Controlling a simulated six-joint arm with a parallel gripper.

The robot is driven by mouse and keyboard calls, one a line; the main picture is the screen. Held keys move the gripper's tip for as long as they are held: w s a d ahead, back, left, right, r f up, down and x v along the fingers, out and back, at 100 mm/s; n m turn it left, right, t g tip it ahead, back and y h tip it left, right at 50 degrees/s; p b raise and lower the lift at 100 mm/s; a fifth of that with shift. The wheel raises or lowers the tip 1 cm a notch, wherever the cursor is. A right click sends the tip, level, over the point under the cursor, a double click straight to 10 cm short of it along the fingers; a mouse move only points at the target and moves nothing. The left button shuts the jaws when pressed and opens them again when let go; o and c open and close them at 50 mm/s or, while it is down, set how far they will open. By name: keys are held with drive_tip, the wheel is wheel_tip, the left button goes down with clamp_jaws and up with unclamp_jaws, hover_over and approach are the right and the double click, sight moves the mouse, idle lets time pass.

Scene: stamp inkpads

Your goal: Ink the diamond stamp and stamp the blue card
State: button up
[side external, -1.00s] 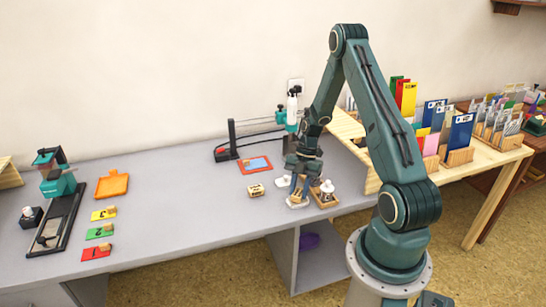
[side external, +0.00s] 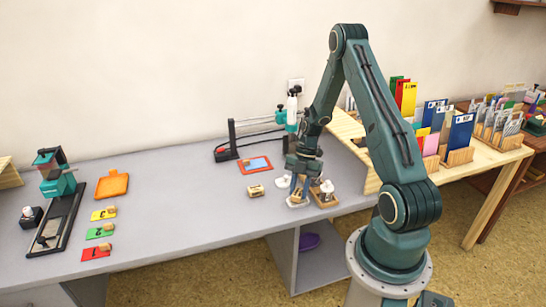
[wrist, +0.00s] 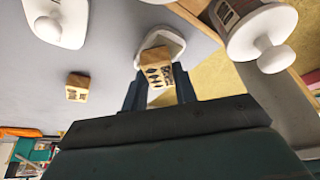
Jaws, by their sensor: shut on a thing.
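My gripper (wrist: 160,92) is shut on a small wooden block stamp (wrist: 157,67) with dark diamond marks on its side. In the wrist view the stamp overlaps a white-rimmed dish (wrist: 177,45); I cannot tell if they touch. In the side view my gripper (side external: 298,188) is low over the right part of the grey table, and the stamp is mostly hidden by the fingers. The blue card (side external: 258,162) lies in a red-orange frame behind and left of my gripper.
A loose wooden block (side external: 256,190) lies left of my gripper. White-topped items stand close by, one (side external: 283,182) behind left and one (side external: 327,187) in a wooden tray at right. A black rail device (side external: 231,140) stands behind. The table's middle is clear.

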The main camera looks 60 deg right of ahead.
drive_tip(key=shift+r, duration=3.4)
drive_tip(key=shift+w+d+f+m, duration=0.15)
drive_tip(key=shift+w+d+m, duration=0.35)
drive_tip(key=shift+w, duration=0.1)
drive_tip(key=w+d+m+t+h, duration=0.2)
drive_tip(key=w+d+m, duration=0.4)
drive_tip(key=w+m, duration=0.2)
drive_tip(key=w+d+m+t+h, duration=0.2)
drive_tip(key=w+d+m, duration=0.4)
drive_tip(key=w+m, duration=0.3)
drive_tip(key=w, duration=0.3)
drive_tip(key=shift+w+f+t+h, duration=0.2)
drive_tip(key=shift+w+t+h, duration=0.05)
drive_tip(key=shift+t+h, duration=0.05)
drive_tip(key=shift+d+f, duration=0.1)
drive_tip(key=shift+f, duration=0.1)
drive_tip(key=shift+f, duration=2.8)
drive_tip(key=shift+f, duration=0.6)
